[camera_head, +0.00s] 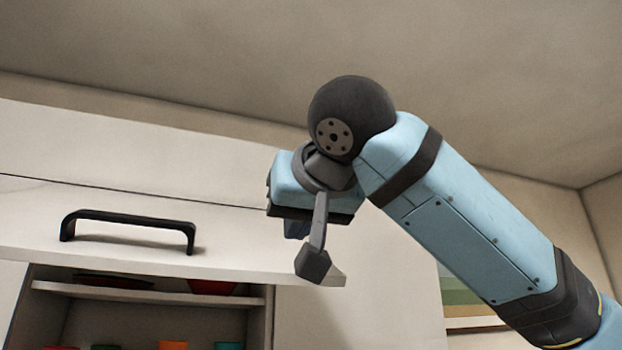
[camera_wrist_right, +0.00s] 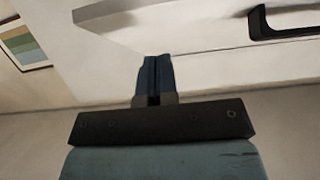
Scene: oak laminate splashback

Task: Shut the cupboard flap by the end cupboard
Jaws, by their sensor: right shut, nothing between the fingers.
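The cupboard flap (camera_head: 235,235) is a pale hinged panel at left in the head view, tilted outward with its lower edge standing off the cupboard. Its black bar handle (camera_head: 128,217) is near the lower edge. The open cupboard (camera_head: 258,325) shows beneath it. My right gripper (camera_head: 297,230) is at the flap's right part, right of the handle, partly hidden by its own wrist. In the wrist view its fingers (camera_wrist_right: 154,72) are shut and empty before the pale flap (camera_wrist_right: 190,28); I cannot tell whether they touch. The handle (camera_wrist_right: 285,22) is at upper right there. My left gripper is out of view.
Inside the cupboard, a shelf (camera_head: 150,293) carries dark and red bowls (camera_head: 213,287). Coloured items, including an orange one (camera_head: 173,346), show below. A pale cupboard front (camera_head: 360,315) stands to the right. A striped picture (camera_head: 462,290) hangs behind my arm. The ceiling (camera_head: 230,50) is above.

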